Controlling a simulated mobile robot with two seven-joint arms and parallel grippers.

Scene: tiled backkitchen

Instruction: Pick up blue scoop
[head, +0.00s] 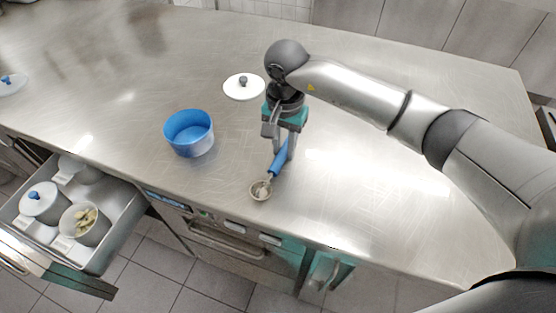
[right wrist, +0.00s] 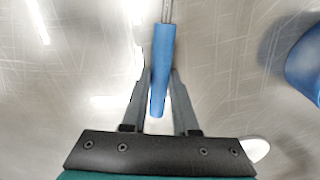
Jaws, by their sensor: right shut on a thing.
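The blue scoop (head: 278,160) has a blue handle and a small round metal bowl at its front end, over the steel counter. Its handle also shows in the right wrist view (right wrist: 162,65), between the two fingers. My right gripper (head: 284,150) points down and is shut on the handle. I cannot tell whether the scoop touches the counter or is just above it. The bowl lies outside the right wrist view. My left gripper is not in view.
A blue pot (head: 190,134) stands left of the scoop. A white lid (head: 243,87) with a dark knob lies behind. An open drawer (head: 120,216) at the lower left holds several pots. The steel counter (head: 380,210) is clear to the right.

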